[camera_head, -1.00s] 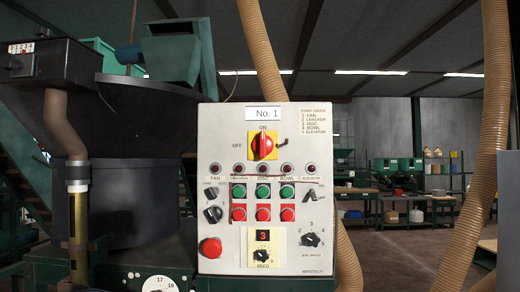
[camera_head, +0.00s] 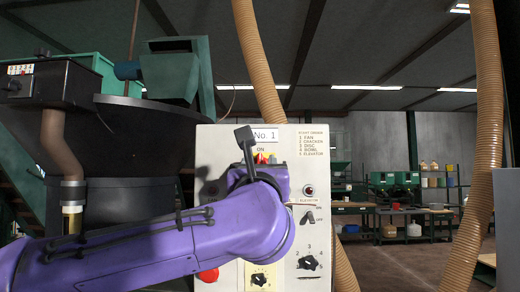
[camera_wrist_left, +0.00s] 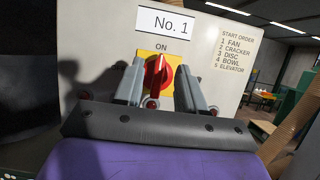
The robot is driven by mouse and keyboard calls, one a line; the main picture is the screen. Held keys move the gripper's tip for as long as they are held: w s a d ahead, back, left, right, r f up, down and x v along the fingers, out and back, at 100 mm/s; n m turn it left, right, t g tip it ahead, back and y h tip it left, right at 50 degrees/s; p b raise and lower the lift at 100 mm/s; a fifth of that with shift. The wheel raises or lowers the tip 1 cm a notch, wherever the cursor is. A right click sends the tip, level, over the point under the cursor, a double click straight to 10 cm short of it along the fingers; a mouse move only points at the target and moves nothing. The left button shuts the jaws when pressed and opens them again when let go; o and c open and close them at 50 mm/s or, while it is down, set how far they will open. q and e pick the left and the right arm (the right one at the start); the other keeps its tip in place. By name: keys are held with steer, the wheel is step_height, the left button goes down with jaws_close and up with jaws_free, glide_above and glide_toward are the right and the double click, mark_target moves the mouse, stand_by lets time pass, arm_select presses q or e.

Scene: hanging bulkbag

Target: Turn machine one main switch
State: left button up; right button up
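The main switch is a red knob on a yellow plate, under the "No. 1" label on the machine's control panel (camera_head: 320,250). In the left wrist view the red knob (camera_wrist_left: 158,76) stands with its white mark upward, toward ON. My left gripper (camera_wrist_left: 160,65) is open, with one grey finger on each side of the knob; I cannot tell whether they touch it. In the head view my purple left arm covers most of the panel, and only the red tip of the switch (camera_head: 262,157) shows above the gripper. My right gripper is not in view.
Other panel controls include a red button (camera_head: 208,275), a selector knob (camera_head: 310,262) and a toggle (camera_head: 307,217). Tan hoses (camera_head: 484,120) hang at the right. A dark hopper (camera_head: 130,140) stands at the left. Shelving (camera_head: 420,190) is far behind.

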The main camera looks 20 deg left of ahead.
arm_select(q)
steer(key=shift+w+a+r+p, duration=0.2)
steer(key=shift+w+r+p, duration=0.1)
steer(key=shift+w+r, duration=0.25)
steer(key=shift+w+a, duration=0.15)
steer(key=shift+w, duration=0.45)
jaws_close()
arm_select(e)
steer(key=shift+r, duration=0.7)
arm_select(q)
steer(key=shift+f, duration=0.1)
